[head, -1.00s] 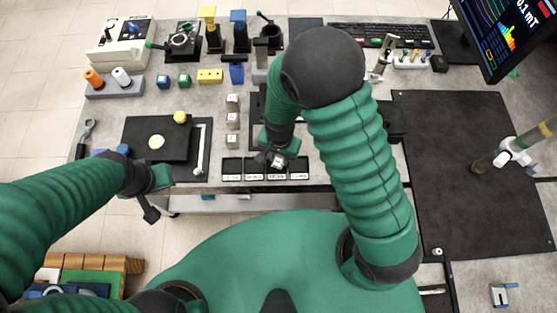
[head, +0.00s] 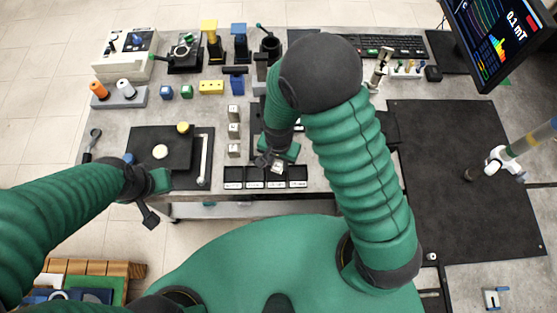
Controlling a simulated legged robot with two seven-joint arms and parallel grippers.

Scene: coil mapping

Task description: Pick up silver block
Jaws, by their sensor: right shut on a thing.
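A small silver block (head: 277,168) shows at the tip of my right gripper (head: 273,163), just behind the black tray (head: 256,184) with labelled compartments. The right gripper is shut on this block, low over the tray's rear edge; whether the block touches the tray is hard to tell. Several similar silver blocks (head: 234,131) stand in a column to the left of the gripper. My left gripper (head: 149,204) hangs in front of the table's front left edge, away from the blocks; its fingers are too small and dark to read.
A black board (head: 145,140) with a yellow knob lies at the left. Coloured blocks (head: 211,87) and stands line the back. A keyboard (head: 366,46) and monitor (head: 500,40) are at the back right. A large black mat (head: 455,190) covers the right side, mostly bare.

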